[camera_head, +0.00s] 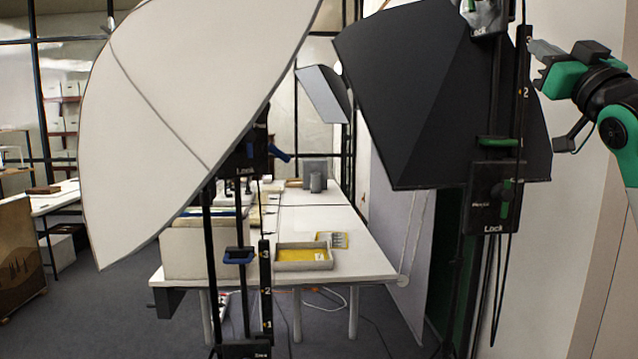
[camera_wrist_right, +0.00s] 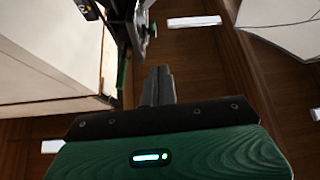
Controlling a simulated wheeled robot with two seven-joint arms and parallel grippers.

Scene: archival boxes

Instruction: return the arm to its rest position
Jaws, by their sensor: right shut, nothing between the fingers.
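My right arm comes in at the upper right of the head view. Its green and black right gripper (camera_head: 540,52) is raised high and points left, in front of the wall and close to the right edge of the black softbox. In the right wrist view its fingers (camera_wrist_right: 158,72) are together, with nothing between them. My left arm and left gripper are not in the head view.
A black softbox (camera_head: 420,95) on a stand is left of my right gripper. A large white softbox (camera_head: 170,110) fills the left. Between them stands a white table (camera_head: 355,262) with a grey tray (camera_head: 318,266) and boxes. Grey floor is open at lower left.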

